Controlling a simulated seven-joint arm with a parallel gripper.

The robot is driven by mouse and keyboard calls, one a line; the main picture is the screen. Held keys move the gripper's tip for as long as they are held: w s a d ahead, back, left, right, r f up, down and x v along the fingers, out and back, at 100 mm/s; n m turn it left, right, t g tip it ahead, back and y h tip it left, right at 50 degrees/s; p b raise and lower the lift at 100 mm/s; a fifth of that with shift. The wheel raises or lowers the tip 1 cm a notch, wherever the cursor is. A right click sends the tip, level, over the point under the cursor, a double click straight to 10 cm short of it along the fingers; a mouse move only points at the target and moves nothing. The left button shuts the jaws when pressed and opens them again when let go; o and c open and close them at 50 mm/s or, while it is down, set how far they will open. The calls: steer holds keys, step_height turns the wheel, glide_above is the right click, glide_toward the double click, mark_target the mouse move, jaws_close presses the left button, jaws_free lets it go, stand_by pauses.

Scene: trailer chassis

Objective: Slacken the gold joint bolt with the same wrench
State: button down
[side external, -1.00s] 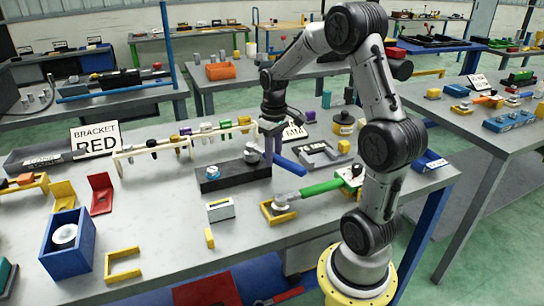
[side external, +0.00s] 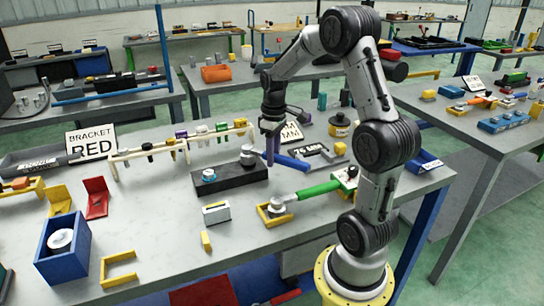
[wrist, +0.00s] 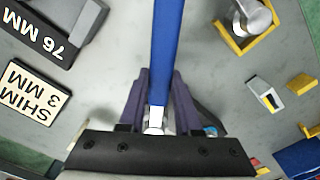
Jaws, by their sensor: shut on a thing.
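My gripper (side external: 270,158) points down beside the black block (side external: 228,182), just right of the silver round part (side external: 248,153) on top of it. In the wrist view its purple fingers (wrist: 157,110) are shut around the metal shank of a blue-handled wrench (wrist: 167,50). The blue handle also shows in the side view (side external: 296,163), reaching out to the right of the fingers. The wrench head is hidden behind the gripper's black crossbar in the wrist view. I cannot make out the gold joint bolt clearly, nor whether the wrench head sits on it.
A rack with several coloured clamps (side external: 114,168) stands behind the block. A green-handled tool (side external: 318,189) lies in front, its metal end in a yellow holder (side external: 275,221). A white box (side external: 216,212) stands in front.

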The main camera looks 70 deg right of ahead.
steer(key=shift+d, duration=0.2)
stand_by(0.3)
steer(key=shift+d+n, duration=0.65)
steer(key=shift+n, duration=0.35)
steer(key=shift+d+n, duration=0.7)
steer(key=shift+n, duration=0.2)
steer(key=shift+a+r+m, duration=0.15)
steer(key=shift+a+m, duration=0.1)
steer(key=shift+m, duration=0.05)
steer(key=shift+r, duration=2.95)
steer(key=shift+w, duration=0.1)
